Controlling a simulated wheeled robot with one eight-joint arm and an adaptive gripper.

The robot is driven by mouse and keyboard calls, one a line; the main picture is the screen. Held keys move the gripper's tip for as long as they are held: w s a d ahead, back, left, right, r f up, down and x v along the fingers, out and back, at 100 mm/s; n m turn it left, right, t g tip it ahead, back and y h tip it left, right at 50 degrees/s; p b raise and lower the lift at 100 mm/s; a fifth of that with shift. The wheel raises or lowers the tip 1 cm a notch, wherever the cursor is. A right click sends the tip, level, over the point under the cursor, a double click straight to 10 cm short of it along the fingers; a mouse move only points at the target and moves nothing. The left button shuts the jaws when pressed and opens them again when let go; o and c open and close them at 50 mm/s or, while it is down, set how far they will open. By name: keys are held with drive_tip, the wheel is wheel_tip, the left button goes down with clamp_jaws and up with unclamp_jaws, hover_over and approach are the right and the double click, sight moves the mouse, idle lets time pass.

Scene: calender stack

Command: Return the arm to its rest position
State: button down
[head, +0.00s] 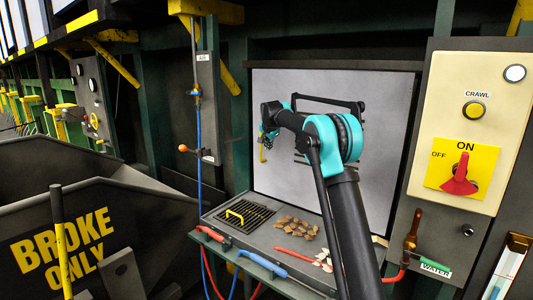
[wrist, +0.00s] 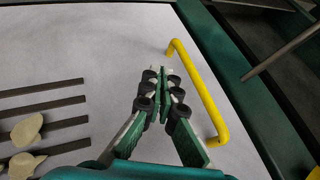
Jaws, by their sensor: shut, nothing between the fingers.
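My arm reaches up in front of a pale grey panel (head: 290,89) in the head view, bent at its teal joints. My gripper (head: 264,143) is at the panel's left side, small and partly hidden by its own wrist. In the wrist view my gripper (wrist: 160,76) is shut, its green fingers together at the tips with nothing between them. A yellow handle (wrist: 205,95) is just right of the fingers, apart from them in the picture. Dark slots (wrist: 45,105) cross the panel at the left, with beige scraps (wrist: 27,131) by them.
Below the panel is a ledge with a grate (head: 245,213), brown scraps (head: 297,227) and a blue-handled tool (head: 263,264). A control box (head: 470,120) with a red switch stands at right. A "BROKE ONLY" bin (head: 60,250) is at left. Hoses hang beside the ledge.

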drive_tip(key=s+d+f+n+g, duration=0.1)
drive_tip(key=s+d+f, duration=0.1)
drive_tip(key=s+d, duration=0.6)
drive_tip(key=s+d+f+n, duration=0.2)
drive_tip(key=s+d+f, duration=0.1)
drive_tip(key=s, duration=0.8)
drive_tip(key=s+d+f+n+g, duration=0.1)
drive_tip(key=s+d+f, duration=0.1)
drive_tip(key=s+d, duration=0.6)
drive_tip(key=s+d+f+n, duration=0.1)
drive_tip(key=s+f, duration=0.4)
drive_tip(key=s, duration=0.6)
drive_tip(key=s+d+f+n, duration=0.1)
drive_tip(key=s+d+f, duration=0.1)
drive_tip(key=s+f, duration=0.4)
drive_tip(key=s+d+f+n+g, duration=0.1)
drive_tip(key=s+f, duration=0.5)
drive_tip(key=s, duration=1.1)
drive_tip(key=shift+d+f+n+h, duration=0.2)
drive_tip(key=shift+d+n+h, duration=0.05)
drive_tip(key=shift+n+h, duration=0.15)
